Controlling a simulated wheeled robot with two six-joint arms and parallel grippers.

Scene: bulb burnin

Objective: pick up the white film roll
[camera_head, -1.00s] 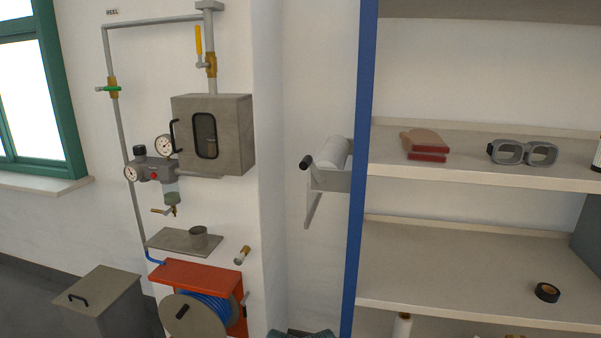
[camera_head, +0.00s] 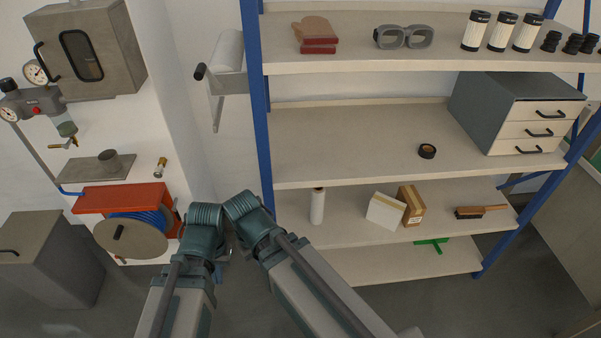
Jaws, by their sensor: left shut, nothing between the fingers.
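The white film roll (camera_head: 317,206) stands upright on the lower shelf, near its left end. My two teal-and-grey arms rise from the bottom of the view to the left of it. My left gripper (camera_head: 224,266) is mostly hidden behind the arm links, low in front of the shelf's left post. It is shut and empty, apart from the roll. My right gripper does not show; only arm links do.
Beside the roll are a white box (camera_head: 385,212), a cardboard box (camera_head: 411,204) and a brush (camera_head: 481,212). The blue post (camera_head: 262,150) stands left of the roll, and the middle shelf (camera_head: 340,150) is above it. A white wall roll (camera_head: 228,50) hangs on a bracket.

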